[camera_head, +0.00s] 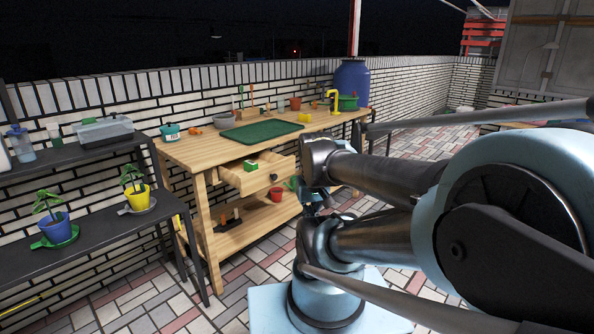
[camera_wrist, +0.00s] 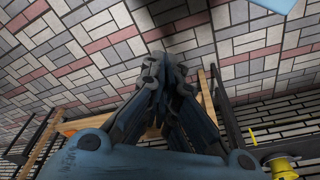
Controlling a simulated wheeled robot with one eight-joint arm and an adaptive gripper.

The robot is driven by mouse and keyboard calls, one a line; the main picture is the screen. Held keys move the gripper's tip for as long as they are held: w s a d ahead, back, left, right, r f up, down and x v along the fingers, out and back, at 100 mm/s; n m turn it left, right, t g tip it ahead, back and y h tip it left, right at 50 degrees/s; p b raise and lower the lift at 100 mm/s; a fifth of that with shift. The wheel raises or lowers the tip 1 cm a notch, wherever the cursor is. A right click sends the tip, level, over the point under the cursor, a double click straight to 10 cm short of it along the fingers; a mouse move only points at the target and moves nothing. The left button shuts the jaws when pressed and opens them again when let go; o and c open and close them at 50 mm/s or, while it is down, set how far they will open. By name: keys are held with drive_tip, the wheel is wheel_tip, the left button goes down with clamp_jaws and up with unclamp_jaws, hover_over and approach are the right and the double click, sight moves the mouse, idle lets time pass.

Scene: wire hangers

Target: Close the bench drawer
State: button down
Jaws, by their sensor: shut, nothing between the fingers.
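The wooden bench (camera_head: 188,152) stands against the brick wall in the head view. Its drawer (camera_head: 244,184) under the top is pulled open toward me, with a dark knob (camera_head: 273,177) on its front. A small green and white item (camera_head: 250,166) lies in the drawer. My gripper (camera_wrist: 168,62) is shut and empty in the wrist view, above the paved floor. In the head view my arm hides most of the gripper and the bench's right part. Part of the bench's wood shows at the wrist view's lower edge.
A dark metal shelf (camera_head: 100,226) stands left of the bench, holding a blue pot (camera_head: 56,228) and a yellow pot (camera_head: 137,196) with plants. A green mat (camera_head: 262,131) lies on the bench top. Paved floor before the bench is clear.

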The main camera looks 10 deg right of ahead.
drive_tip(key=w+r+m+t+y, duration=0.1)
drive_tip(key=w+r+m+y, duration=0.15)
drive_tip(key=w+m, duration=0.6)
drive_tip(key=w+r+m+t+y, duration=0.1)
drive_tip(key=w+r+m, duration=0.4)
drive_tip(key=w, duration=0.6)
drive_tip(key=w+d+f+m+t, duration=0.1)
drive_tip(key=w+d+m, duration=0.25)
drive_tip(key=w, duration=0.25)
drive_tip(key=w+d+f+m, duration=0.1)
drive_tip(key=w+d+m, duration=0.2)
drive_tip(key=w+m, duration=0.2)
drive_tip(key=m+t+y, duration=0.2)
drive_tip(key=m, duration=0.5)
approach(293, 172)
wheel_tip(293, 172, down, 3)
drive_tip(key=w+a, duration=0.1)
drive_tip(key=shift+w+a, duration=0.6)
drive_tip(key=shift+w, duration=0.1)
drive_tip(key=shift+d, duration=0.1)
